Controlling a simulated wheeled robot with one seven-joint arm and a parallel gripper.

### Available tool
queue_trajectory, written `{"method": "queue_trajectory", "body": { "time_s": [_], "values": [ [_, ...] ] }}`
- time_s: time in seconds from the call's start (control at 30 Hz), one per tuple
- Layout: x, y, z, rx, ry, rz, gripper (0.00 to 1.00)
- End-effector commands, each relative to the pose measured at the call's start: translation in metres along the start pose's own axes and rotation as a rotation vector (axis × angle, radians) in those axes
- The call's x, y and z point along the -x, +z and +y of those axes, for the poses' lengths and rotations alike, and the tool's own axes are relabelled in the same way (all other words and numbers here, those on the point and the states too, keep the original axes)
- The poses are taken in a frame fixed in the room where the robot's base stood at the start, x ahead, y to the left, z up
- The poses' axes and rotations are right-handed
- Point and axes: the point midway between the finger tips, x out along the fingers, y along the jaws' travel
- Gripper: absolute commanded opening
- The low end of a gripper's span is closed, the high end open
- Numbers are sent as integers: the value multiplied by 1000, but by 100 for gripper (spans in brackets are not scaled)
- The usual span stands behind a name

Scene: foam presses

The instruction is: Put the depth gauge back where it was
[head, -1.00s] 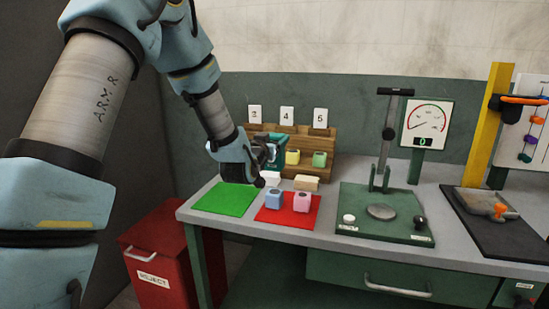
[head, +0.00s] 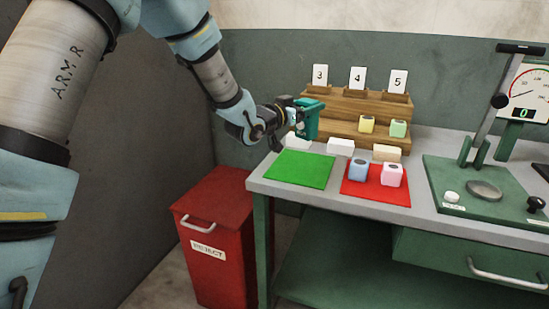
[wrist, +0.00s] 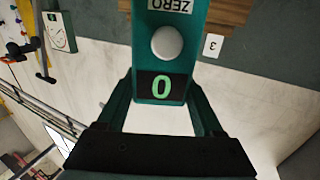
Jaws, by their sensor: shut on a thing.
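The depth gauge (head: 311,120) is a teal device. In the wrist view its body (wrist: 143,50) shows a white round button, a ZERO label that reads upside down, and a display with a green 0. My gripper (head: 291,116) is shut on it, with one finger on each side in the wrist view (wrist: 162,104). The gauge is held in the air above the back left of the bench, by the left end of the wooden rack (head: 362,112). It hides part of that end.
A green mat (head: 300,169) lies empty at the bench's left. A red mat (head: 372,197) holds a blue block (head: 358,170) and a pink block (head: 392,175). A green press (head: 480,190) stands right. A red reject bin (head: 215,240) stands left of the bench.

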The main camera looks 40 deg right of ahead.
Motion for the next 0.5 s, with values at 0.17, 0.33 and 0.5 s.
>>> {"method": "queue_trajectory", "body": {
  "time_s": [0.17, 0.33, 0.5],
  "values": [
    [0, 33, 1, 4, 3, -6, 0],
    [0, 51, 1, 1, 3, -2, 0],
    [0, 72, 1, 2, 3, -4, 0]
  ]
}}
